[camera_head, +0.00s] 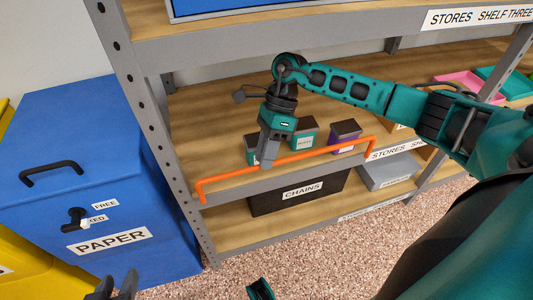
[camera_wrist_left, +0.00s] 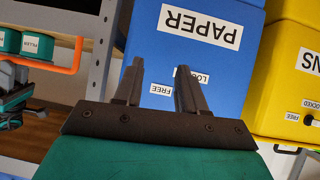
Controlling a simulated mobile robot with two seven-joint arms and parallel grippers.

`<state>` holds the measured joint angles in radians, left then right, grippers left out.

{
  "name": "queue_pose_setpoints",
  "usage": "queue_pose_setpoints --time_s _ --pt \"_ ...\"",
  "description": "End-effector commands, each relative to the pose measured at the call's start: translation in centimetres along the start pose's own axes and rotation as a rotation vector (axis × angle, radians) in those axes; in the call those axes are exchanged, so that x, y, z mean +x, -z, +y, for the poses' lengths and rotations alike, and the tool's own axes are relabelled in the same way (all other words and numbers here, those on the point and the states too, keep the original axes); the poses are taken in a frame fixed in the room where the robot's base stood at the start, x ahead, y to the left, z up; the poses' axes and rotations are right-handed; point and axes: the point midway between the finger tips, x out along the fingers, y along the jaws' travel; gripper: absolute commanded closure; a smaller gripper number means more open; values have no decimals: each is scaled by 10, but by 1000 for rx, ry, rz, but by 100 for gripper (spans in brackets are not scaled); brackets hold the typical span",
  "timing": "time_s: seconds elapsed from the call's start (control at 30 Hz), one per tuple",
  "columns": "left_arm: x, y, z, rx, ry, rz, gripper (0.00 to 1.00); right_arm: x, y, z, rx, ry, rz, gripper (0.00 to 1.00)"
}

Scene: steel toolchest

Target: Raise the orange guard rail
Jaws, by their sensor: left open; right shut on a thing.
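The orange guard rail (camera_head: 305,154) runs along the front of the middle shelf in the head view. Its bar shows above the shelf's front edge, and its short bent ends reach down towards that edge. My right gripper (camera_head: 266,163) points down and is shut on the bar, left of its middle; its fingers hide a short piece of it. Part of the rail also shows at the left of the left wrist view (camera_wrist_left: 52,67). My left gripper (camera_head: 118,286) is open and empty, low in the head view, and its spread fingers show in the left wrist view (camera_wrist_left: 159,66).
Small labelled boxes (camera_head: 346,131) stand on the shelf behind the rail. A dark chains bin (camera_head: 300,192) and a grey bin (camera_head: 388,173) are below. A blue paper bin (camera_head: 95,130) stands left of the grey shelf post (camera_head: 150,120). The speckled floor in front is clear.

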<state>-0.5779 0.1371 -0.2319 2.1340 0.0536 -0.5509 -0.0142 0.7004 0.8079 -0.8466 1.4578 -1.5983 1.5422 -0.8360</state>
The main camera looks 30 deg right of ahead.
Motion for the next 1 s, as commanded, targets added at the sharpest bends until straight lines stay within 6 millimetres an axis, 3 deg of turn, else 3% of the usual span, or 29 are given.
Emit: queue_pose_setpoints --time_s 0.23,0.53,0.67,0.83,0.87,1.0 --pt "1 -4 -1 1 2 -7 60 -2 1 -3 4 11 -1 60" --pt "0 -4 -4 4 7 -9 60 -5 0 -1 3 5 0 60" --pt "-3 0 -4 5 9 -9 60 -22 0 -1 4 8 -1 60" --pt "-8 6 -6 8 16 -9 60 -61 -1 -2 4 14 -2 60" --pt "2 -10 -8 10 17 -6 60 -54 10 -12 9 12 0 60" --pt "12 -30 -6 7 6 -33 60 -70 29 -32 7 16 -4 60"
